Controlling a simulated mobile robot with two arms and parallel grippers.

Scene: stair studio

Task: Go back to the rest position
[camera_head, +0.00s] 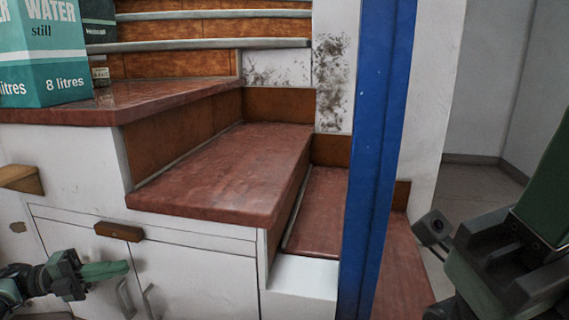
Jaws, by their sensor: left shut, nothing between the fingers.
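My left gripper (106,269) is at the lower left, in front of the white cabinet (190,275) under the stairs. Its green fingers are together, point to the right and hold nothing. Part of my right arm (510,255), green and dark grey, comes in at the right edge. The fingers of my right gripper do not show.
Red-brown stone steps (225,172) rise to the left. A blue post (375,150) stands right of the middle. A teal-and-white water box (42,60) stands on the upper landing, with a dark jar (99,72) behind it. Metal cabinet handles (148,299) are near my left gripper.

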